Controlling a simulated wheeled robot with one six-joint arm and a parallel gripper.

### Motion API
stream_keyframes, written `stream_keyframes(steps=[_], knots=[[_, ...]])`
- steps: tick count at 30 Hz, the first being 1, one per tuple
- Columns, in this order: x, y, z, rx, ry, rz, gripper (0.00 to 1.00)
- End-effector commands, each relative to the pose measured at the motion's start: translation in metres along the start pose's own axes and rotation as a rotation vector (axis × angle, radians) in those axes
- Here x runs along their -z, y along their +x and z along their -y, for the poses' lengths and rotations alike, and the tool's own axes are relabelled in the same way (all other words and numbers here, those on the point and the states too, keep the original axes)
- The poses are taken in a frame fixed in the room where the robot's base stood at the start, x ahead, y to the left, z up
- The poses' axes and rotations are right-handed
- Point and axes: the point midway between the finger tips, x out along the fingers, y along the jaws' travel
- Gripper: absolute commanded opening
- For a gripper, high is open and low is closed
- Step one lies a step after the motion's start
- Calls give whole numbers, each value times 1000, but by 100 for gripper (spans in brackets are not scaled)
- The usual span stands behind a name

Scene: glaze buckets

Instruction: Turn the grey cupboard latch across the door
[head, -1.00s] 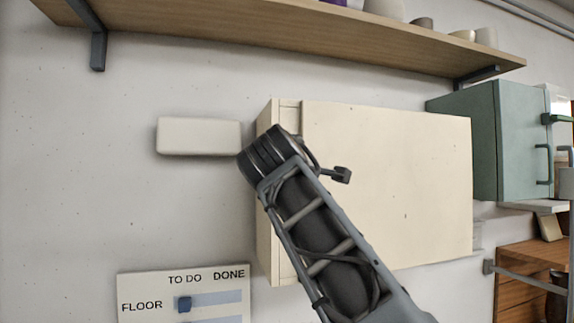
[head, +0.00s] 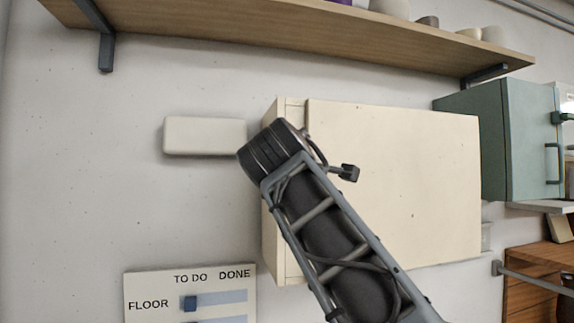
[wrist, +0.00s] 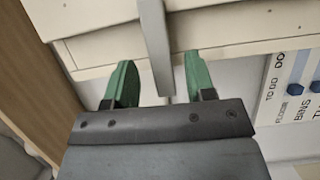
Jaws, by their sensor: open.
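The cream cupboard (head: 420,185) hangs on the wall in the head view, its door closed. The grey latch (wrist: 153,45) is a narrow bar in the wrist view, in front of the cupboard's pale front (wrist: 235,27). It runs from the top of the picture down between my fingers. My gripper (wrist: 158,70) has two green fingers, open, one on each side of the latch. A gap shows on both sides, so I see no grip on it. In the head view my arm covers the latch and my gripper.
A wooden shelf (head: 270,38) with pots runs above the cupboard. A white box-like block (head: 205,136) is on the wall to the left. A TO DO/DONE board (head: 190,290) is below left. A green cabinet (head: 495,140) stands close to the right.

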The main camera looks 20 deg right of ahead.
Motion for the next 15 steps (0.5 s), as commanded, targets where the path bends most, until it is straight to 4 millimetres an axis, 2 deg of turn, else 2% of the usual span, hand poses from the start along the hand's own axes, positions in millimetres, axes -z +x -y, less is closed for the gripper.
stream_keyframes(steps=[9, 15], knots=[[0, -69, 3, -2, 4, -7, 50], [1, -97, 2, 0, 2, -5, 50]])
